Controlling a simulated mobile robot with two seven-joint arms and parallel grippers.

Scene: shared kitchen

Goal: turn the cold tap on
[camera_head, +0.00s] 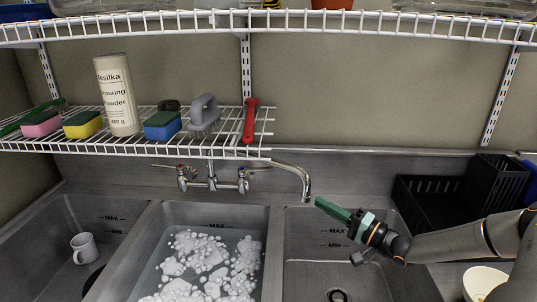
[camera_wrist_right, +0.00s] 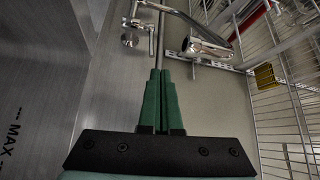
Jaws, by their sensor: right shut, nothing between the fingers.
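A chrome wall-mounted mixer (camera_head: 212,182) stands behind the middle basin. It has a left tap handle (camera_head: 184,174) and a right tap handle (camera_head: 244,178), each with a thin lever. Hot and cold marks are too small to read. Its curved spout (camera_head: 300,172) reaches right, over the divider towards the right basin. My right gripper (camera_head: 319,202) is shut and empty, its green fingertips just right of and below the spout's end. In the right wrist view, the shut fingers (camera_wrist_right: 161,72) point towards chrome tap parts (camera_wrist_right: 207,43); contact cannot be told. My left gripper is out of view.
A wire shelf (camera_head: 75,143) above the mixer holds a powder can (camera_head: 117,95), sponges and brushes. The middle basin holds foamy water (camera_head: 205,262). A mug (camera_head: 84,248) is in the left basin. A black crate (camera_head: 428,203) stands at right, near my right arm.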

